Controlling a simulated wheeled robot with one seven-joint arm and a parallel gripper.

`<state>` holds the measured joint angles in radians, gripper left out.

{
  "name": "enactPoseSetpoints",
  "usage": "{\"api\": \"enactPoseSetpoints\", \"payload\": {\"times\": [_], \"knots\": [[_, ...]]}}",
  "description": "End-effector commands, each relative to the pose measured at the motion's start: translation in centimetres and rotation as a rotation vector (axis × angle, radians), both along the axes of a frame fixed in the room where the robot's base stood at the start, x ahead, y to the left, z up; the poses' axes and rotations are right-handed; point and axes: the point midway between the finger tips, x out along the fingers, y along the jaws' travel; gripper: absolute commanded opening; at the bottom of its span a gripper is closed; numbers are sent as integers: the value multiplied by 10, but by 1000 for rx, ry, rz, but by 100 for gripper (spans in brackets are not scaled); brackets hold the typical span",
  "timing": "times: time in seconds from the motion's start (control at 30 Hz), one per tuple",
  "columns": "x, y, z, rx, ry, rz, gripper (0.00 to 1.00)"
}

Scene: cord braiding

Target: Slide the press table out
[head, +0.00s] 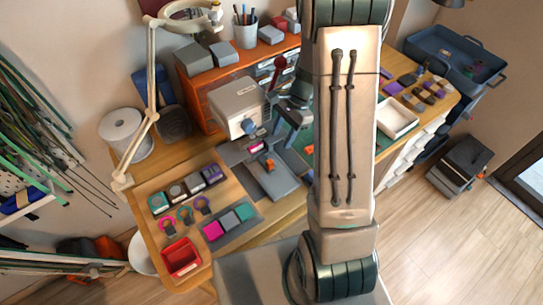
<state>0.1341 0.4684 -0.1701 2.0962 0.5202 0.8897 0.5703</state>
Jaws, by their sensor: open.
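The press (236,104) is a pale grey box-shaped machine on the wooden workbench. Its grey table (282,188) lies low in front of it, with a small orange piece (268,165) near it. My gripper (292,132) is open, just right of the press head and above the rear part of the press table. It looks dark with blue parts. My own arm hides what lies to its right, and the gap between my fingers and the press is too small to judge.
A red tray (181,257), several coloured blocks and a white lamp arm (151,80) stand on the left of the bench. Orange drawers (212,102) stand behind the press. A white tray (397,118) lies to the right. The wooden floor at right is mostly clear.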

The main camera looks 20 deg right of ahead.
Motion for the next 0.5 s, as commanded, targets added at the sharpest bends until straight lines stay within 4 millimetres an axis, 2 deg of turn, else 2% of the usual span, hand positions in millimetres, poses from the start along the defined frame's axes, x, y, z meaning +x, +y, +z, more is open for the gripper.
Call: {"api": "enactPoseSetpoints", "payload": {"times": [0.2,0.5], "knots": [[-6,14,-36,2,5,3,42],[-10,30,-75,0,3,2,42]]}}
